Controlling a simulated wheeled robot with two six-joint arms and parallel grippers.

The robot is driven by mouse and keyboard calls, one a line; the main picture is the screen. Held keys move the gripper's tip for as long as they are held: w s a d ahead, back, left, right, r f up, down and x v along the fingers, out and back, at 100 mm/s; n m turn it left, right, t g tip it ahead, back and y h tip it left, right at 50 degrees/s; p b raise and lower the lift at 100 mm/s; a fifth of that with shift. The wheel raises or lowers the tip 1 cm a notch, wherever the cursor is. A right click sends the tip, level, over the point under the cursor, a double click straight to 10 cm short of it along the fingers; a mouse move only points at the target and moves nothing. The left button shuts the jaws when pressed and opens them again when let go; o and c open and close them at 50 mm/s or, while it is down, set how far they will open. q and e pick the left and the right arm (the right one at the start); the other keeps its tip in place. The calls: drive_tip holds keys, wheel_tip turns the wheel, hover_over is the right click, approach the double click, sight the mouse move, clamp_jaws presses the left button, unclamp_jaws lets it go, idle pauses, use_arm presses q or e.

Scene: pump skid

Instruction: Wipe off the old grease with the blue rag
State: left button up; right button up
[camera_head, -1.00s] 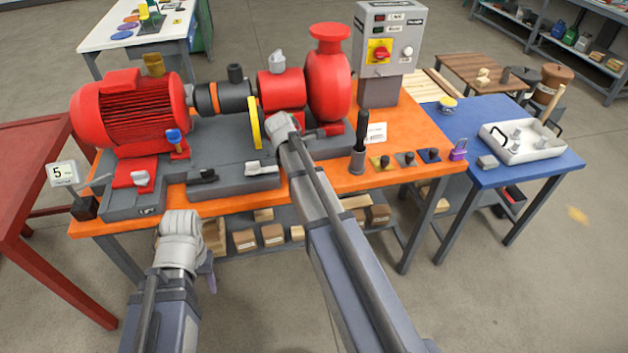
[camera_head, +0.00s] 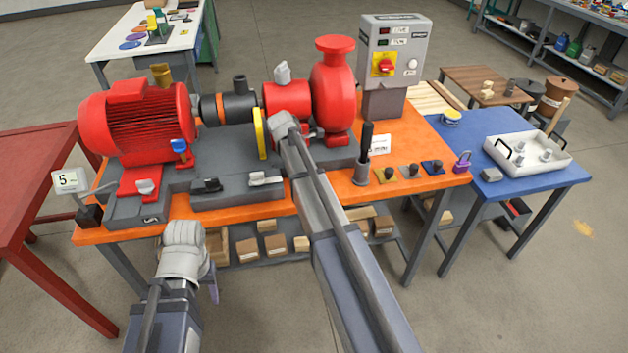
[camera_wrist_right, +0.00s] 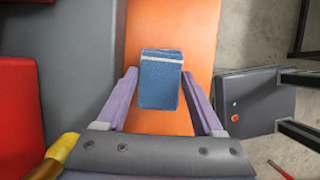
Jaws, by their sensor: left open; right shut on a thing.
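The blue rag (camera_wrist_right: 160,84) is a folded block with a pale stripe near its top edge. In the right wrist view it sits between the two purple fingers of my right gripper (camera_wrist_right: 168,100), which is shut on it, above the orange bench top. In the head view my right arm reaches to the pump skid, and its wrist hides the rag and fingers. My left gripper (camera_head: 213,285) is open, low in front of the bench's front edge; only a purple finger shows beside the wrist. I cannot make out the old grease in either view.
A grey switch box (camera_head: 390,50) is behind. A dark upright tool (camera_head: 363,155) stands right of my right arm. A blue table (camera_head: 505,185) holds a white tray (camera_head: 525,165).

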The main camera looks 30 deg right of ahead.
drive_tip(key=shift+w, duration=0.45)
drive_tip(key=shift+d, duration=0.1)
wheel_tip(320, 180, up, 6)
drive_tip(key=p, duration=0.6)
drive_tip(key=shift+s, duration=0.1)
wheel_tip(320, 180, up, 3)
drive_tip(key=p, duration=0.3)
drive_tip(key=shift+s+r, duration=0.1)
idle(1.1)
